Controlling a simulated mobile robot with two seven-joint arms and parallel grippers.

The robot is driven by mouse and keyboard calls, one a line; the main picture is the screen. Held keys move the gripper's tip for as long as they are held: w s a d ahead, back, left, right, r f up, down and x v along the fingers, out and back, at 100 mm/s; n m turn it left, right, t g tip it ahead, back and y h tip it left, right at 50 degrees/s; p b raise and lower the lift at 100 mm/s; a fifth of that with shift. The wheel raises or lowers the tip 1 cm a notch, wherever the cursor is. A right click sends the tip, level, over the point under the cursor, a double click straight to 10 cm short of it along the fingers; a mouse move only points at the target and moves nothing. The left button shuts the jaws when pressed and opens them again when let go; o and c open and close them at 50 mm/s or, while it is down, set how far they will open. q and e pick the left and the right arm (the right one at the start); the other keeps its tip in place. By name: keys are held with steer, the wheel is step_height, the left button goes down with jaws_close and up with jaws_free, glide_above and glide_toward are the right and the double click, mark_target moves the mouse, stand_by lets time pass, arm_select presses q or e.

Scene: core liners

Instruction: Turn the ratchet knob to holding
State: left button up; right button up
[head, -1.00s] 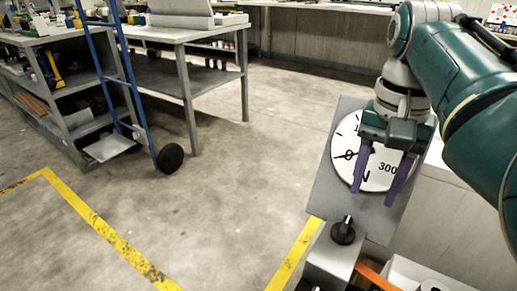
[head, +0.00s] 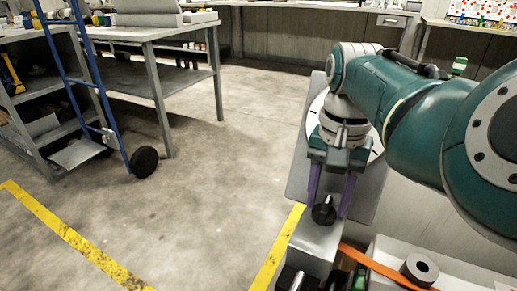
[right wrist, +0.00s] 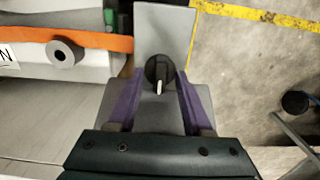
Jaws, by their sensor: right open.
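The ratchet knob, a black round knob (head: 323,211), sits on top of a grey box-shaped housing (head: 315,240) in front of the dial plate. In the right wrist view the knob (right wrist: 159,72) shows a white pointer line toward the gripper. My right gripper (head: 329,200) is open, with its purple fingers on either side of the knob; in the right wrist view the fingers (right wrist: 158,88) show gaps to it on both sides. I cannot tell if they are at its height. The dial (head: 316,112) is mostly hidden behind my arm. My left gripper is not in view.
An orange strap (head: 385,267) runs right from beside the housing, near a grey ring-shaped part (head: 420,268). A grey workbench (head: 150,35) and a blue hand truck (head: 88,95) stand at the left. Open floor with yellow lines (head: 75,238) lies left of the housing.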

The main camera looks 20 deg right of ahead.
jaws_close()
stand_by(0.5)
steer(key=shift+r, duration=0.1)
